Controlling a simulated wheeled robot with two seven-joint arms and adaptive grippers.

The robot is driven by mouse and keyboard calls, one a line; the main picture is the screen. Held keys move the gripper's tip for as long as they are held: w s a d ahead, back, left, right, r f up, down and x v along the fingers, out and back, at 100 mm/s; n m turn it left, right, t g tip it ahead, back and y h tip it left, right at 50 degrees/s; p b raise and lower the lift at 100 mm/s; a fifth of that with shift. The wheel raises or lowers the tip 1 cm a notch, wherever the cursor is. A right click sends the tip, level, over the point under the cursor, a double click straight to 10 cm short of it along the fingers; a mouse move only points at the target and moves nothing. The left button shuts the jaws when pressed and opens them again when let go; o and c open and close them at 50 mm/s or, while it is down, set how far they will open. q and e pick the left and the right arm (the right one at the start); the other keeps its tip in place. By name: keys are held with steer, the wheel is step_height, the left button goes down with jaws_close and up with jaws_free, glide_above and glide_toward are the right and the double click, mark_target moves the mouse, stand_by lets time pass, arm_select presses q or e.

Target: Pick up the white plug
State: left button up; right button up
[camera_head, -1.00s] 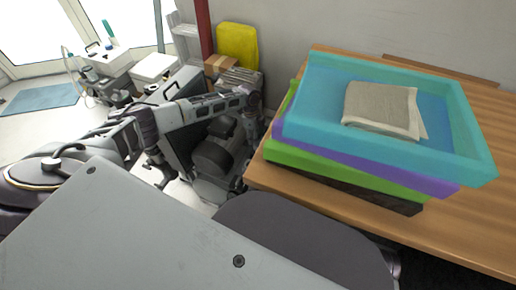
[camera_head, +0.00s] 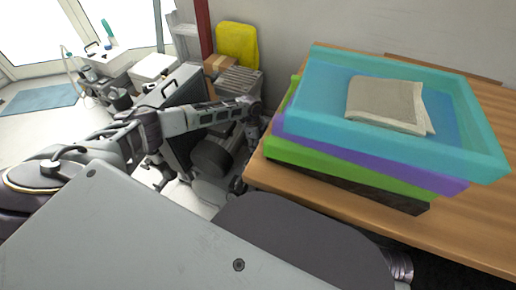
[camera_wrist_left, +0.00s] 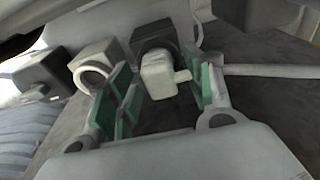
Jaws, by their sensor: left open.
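The white plug (camera_wrist_left: 160,76) shows in the left wrist view as a small off-white block with a short stub on its right side. It sits in front of a dark round-holed socket (camera_wrist_left: 153,36); I cannot tell if it is seated in it. My left gripper (camera_wrist_left: 160,97) is open, with green-padded fingers to either side of the plug and visible gaps to it. In the head view my left arm reaches in from the left and ends near the table's left edge; its fingertips and the plug cannot be made out there. My right gripper is not in view.
A grey rod (camera_wrist_left: 270,70) runs off to the right. Stacked trays, the top one turquoise (camera_head: 400,145), stand on the wooden table (camera_head: 480,235) right of my arm. A cloth (camera_head: 388,103) lies inside.

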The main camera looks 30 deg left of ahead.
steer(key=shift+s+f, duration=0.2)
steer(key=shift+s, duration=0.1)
arm_select(q)
steer(key=c, duration=1.1)
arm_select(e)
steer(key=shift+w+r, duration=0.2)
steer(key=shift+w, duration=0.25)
arm_select(q)
steer(key=shift+r, duration=0.15)
steer(key=shift+r+p, duration=0.35)
steer(key=shift+r, duration=0.45)
step_height(320, 180, up, 8)
steer(key=shift+r+p, duration=0.15)
steer(key=shift+p, duration=1.05)
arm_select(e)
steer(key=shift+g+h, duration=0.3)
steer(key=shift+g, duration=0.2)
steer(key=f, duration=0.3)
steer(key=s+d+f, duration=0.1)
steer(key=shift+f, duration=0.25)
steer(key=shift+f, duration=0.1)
arm_select(q)
steer(key=shift+s, duration=0.1)
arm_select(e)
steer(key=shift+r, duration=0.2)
